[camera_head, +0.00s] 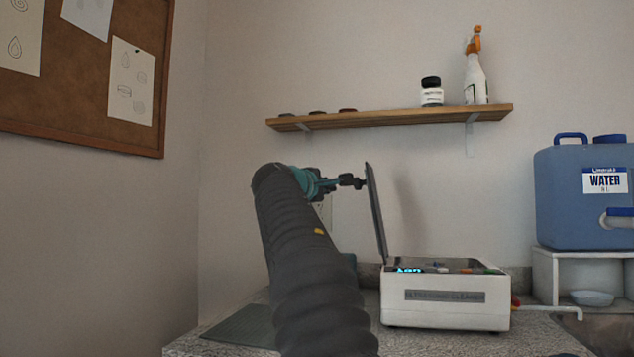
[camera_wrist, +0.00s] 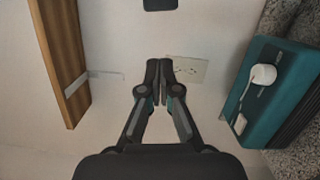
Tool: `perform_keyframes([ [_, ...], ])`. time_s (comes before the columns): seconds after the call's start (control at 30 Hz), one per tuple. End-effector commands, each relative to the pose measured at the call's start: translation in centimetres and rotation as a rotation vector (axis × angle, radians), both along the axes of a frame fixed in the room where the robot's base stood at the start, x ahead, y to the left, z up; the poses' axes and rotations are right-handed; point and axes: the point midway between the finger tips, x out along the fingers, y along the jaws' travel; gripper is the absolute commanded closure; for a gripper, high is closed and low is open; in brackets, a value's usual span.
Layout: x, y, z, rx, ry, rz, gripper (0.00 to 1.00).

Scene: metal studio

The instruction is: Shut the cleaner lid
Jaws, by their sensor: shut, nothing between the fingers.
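The cleaner (camera_head: 445,310) is a white box with a label on its front, standing on the counter in the head view. Its grey lid (camera_head: 376,215) stands raised at the box's left side, nearly upright and leaning slightly left. My gripper (camera_head: 359,182) is just left of the lid's upper part, close to its outer face; I cannot tell whether it touches. In the wrist view my gripper (camera_wrist: 166,72) is shut and empty, its fingertips together. I cannot make out the lid in the wrist view.
Small coloured items (camera_head: 465,268) show in the cleaner's open top. A teal box (camera_wrist: 275,95) with a white knob sits on the counter in the wrist view. A wooden shelf (camera_head: 400,116) hangs above. A blue water container (camera_head: 580,205) stands at right. A wall outlet (camera_wrist: 190,69) is behind.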

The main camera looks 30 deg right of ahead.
Motion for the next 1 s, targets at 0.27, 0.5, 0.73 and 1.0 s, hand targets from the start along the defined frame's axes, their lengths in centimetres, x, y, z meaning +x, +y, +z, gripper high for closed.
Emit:
perform_keyframes([
  [0.27,-1.9,-2.5,0.5,0.001,-0.001,0.001,1.0],
  [0.5,-2.5,-3.1,0.6,0.0,0.0,0.003,1.0],
  [0.73,-2.5,-3.1,0.6,0.0,0.0,0.003,1.0],
  [1.0,-3.3,-2.9,1.0,0.022,-0.026,0.011,1.0],
])
